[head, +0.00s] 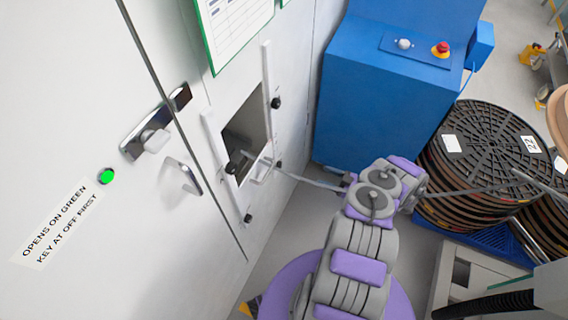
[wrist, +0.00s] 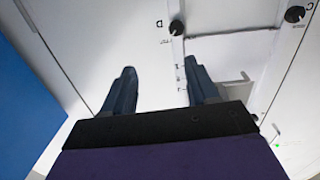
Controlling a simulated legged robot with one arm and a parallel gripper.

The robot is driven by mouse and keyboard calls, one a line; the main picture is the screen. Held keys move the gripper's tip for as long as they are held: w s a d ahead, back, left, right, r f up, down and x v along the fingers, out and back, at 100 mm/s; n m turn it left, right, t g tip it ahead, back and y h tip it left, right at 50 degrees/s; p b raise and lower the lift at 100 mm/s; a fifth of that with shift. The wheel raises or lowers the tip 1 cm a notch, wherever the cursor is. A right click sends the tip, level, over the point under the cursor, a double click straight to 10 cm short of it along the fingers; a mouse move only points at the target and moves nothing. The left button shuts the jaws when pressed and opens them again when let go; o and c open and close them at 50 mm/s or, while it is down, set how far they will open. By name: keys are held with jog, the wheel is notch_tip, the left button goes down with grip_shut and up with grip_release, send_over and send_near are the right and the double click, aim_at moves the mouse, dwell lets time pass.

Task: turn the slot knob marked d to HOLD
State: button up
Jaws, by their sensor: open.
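In the wrist view, the slot knob marked d (wrist: 176,27) is a small dark knob at a corner of the white window frame, with a letter D beside it. Its pointer setting is too small to read. My gripper (wrist: 161,72) is open and empty, with two dark fingers spread apart. The knob lies beyond the fingertips, nearer the right finger, and neither finger appears to touch it. In the head view, several dark knobs surround the wall opening (head: 246,130), but their letters are not readable. My gripper cannot be made out clearly there.
A knob marked C (wrist: 294,14) is at the upper right of the wrist view. A door handle (head: 184,177) sticks out left of the opening.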

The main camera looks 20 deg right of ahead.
aim_at(279, 165)
jog(key=s+a+x, duration=0.1)
jog(key=x, duration=0.7)
jog(key=a+x, duration=0.1)
jog(key=x, duration=0.8)
jog(key=shift+s+a+y+p, duration=0.25)
jog(key=shift+s+y+p, duration=0.05)
jog(key=shift+s, duration=0.15)
jog(key=shift+a, duration=0.2)
jog(key=shift+d, duration=0.1)
jog(key=c, duration=1)
jog(key=shift+c, duration=0.2)
